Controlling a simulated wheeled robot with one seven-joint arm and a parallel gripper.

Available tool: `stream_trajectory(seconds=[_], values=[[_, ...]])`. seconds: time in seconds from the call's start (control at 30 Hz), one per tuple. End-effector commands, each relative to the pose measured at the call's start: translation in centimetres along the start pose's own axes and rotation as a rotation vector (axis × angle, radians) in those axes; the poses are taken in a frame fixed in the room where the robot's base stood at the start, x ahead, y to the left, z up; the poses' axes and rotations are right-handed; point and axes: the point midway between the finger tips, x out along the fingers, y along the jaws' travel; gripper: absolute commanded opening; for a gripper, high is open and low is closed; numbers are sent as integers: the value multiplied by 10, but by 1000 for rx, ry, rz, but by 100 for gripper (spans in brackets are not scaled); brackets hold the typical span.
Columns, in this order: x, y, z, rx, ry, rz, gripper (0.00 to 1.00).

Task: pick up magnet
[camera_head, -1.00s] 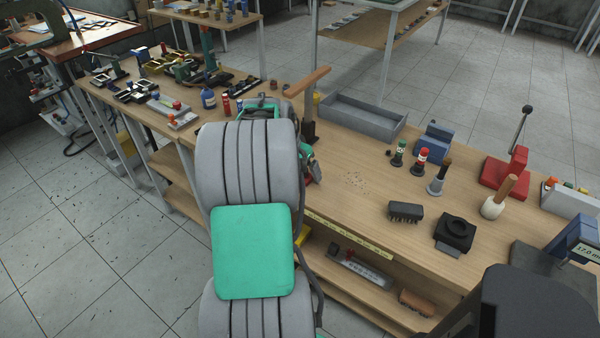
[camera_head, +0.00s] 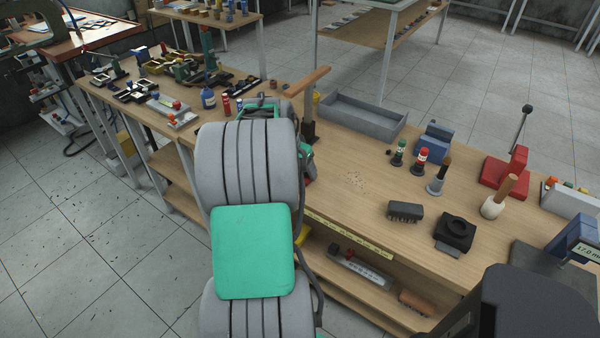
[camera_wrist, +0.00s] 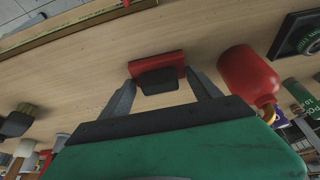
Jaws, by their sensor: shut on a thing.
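The magnet (camera_wrist: 157,62) appears to be the red block with a dark face, seen in the wrist view between my fingertips. My gripper (camera_wrist: 161,79) is shut on it, with one finger at each side. Behind it is the wooden bench top (camera_wrist: 100,60); I cannot tell whether the magnet touches the wood. In the head view my arm hides the gripper's jaws and the magnet.
A red bottle (camera_wrist: 247,76) stands close to the right finger in the wrist view. A dark brush-like item (camera_wrist: 18,121) is at the left. In the head view, a grey tray (camera_head: 362,122), a hammer (camera_head: 308,95) and several bench tools stand beyond my arm.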

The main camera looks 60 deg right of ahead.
Motion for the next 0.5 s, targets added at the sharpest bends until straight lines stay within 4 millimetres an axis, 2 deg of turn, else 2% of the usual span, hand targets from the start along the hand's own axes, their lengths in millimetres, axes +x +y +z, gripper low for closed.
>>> stream_trajectory(seconds=[0.27,0.37,0.5], values=[[-3,0,-2,0,2,-1,22],[-11,-1,-5,1,3,-2,22],[-34,1,-14,1,5,-4,22]])
